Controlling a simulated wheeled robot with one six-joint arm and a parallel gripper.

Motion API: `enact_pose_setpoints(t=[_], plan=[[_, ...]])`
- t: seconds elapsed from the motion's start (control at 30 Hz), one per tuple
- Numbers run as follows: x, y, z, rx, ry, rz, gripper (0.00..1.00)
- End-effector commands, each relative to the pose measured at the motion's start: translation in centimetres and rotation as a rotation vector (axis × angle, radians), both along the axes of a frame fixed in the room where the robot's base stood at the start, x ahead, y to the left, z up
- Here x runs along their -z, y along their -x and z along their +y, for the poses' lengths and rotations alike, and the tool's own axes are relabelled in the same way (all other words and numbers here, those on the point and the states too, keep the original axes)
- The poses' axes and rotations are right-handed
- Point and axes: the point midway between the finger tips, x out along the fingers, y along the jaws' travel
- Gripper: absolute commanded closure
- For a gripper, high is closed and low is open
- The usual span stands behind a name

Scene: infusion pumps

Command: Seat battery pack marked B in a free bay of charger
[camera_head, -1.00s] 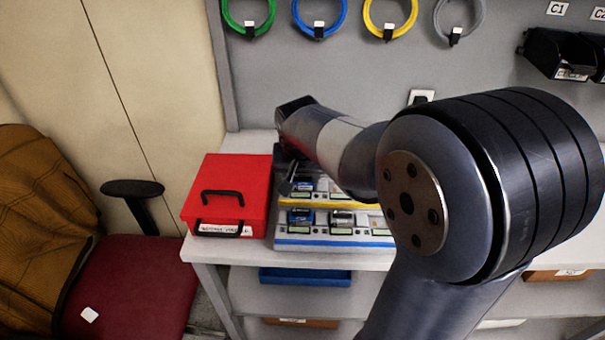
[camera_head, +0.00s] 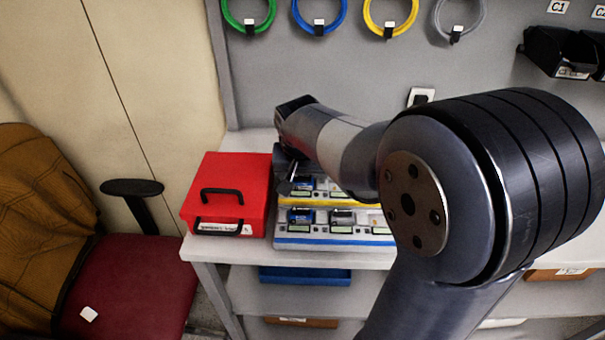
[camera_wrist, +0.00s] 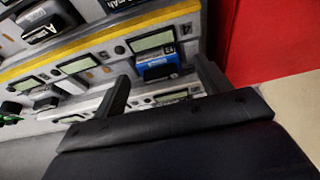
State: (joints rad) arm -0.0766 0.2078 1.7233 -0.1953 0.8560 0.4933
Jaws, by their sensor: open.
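The stepped charger (camera_head: 335,240) stands on the bench, with a yellow-striped upper tier and a blue-striped lower tier. It fills much of the wrist view (camera_wrist: 100,50). My gripper (camera_wrist: 161,69) is open, its two fingers either side of a blue pack (camera_wrist: 158,68) seated in a bay beside a small display. I cannot tell whether the fingers touch it. No mark B is readable. In the head view my gripper (camera_head: 290,174) is at the charger's left side, partly hidden by my arm.
A red case (camera_head: 228,190) with black handles stands close to the left of the charger; it also borders the wrist view at the right (camera_wrist: 260,40). A wall with coiled cables (camera_head: 319,18) is behind. A blue tray (camera_head: 305,277) lies on the shelf below.

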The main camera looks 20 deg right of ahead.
Motion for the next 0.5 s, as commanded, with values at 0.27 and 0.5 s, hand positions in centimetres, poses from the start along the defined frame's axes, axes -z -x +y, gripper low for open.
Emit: enact_pose_setpoints(t=[0.27,0.5], plan=[[-4.3,1.5,0.6,-0.001,0.000,-0.008,0.28],[-8.3,3.1,1.1,-0.001,-0.001,-0.006,0.28]])
